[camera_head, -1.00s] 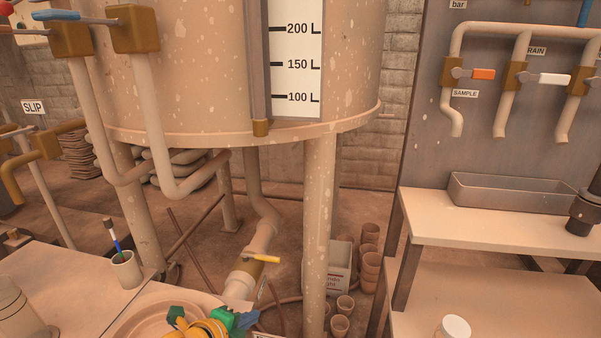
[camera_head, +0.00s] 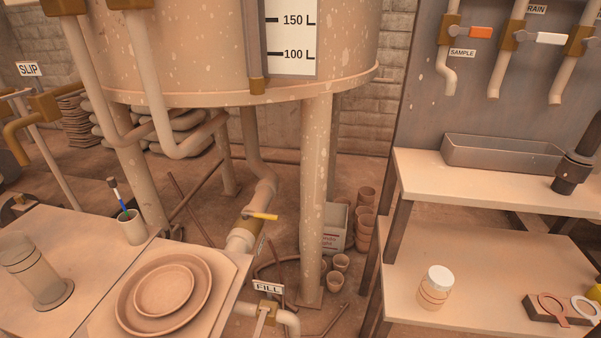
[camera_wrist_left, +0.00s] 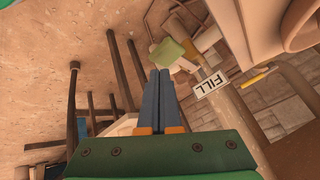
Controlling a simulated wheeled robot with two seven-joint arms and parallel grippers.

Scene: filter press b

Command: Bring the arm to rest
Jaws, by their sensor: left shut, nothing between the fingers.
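My left gripper (camera_wrist_left: 159,75) shows in the left wrist view, with its two blue-grey fingers together and nothing between them. It is clear of the head view. Past the fingertips, an olive-brown block (camera_wrist_left: 174,50) and the FILL sign (camera_wrist_left: 210,85) appear; I cannot tell the exact gap to them. My right gripper is in neither view.
A round dish (camera_head: 204,299) and a brush cup (camera_head: 132,228) stand on the left table. A jar (camera_head: 435,287) and metal trough (camera_head: 500,155) are on the right shelves. Clay pots (camera_head: 364,225) stand behind.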

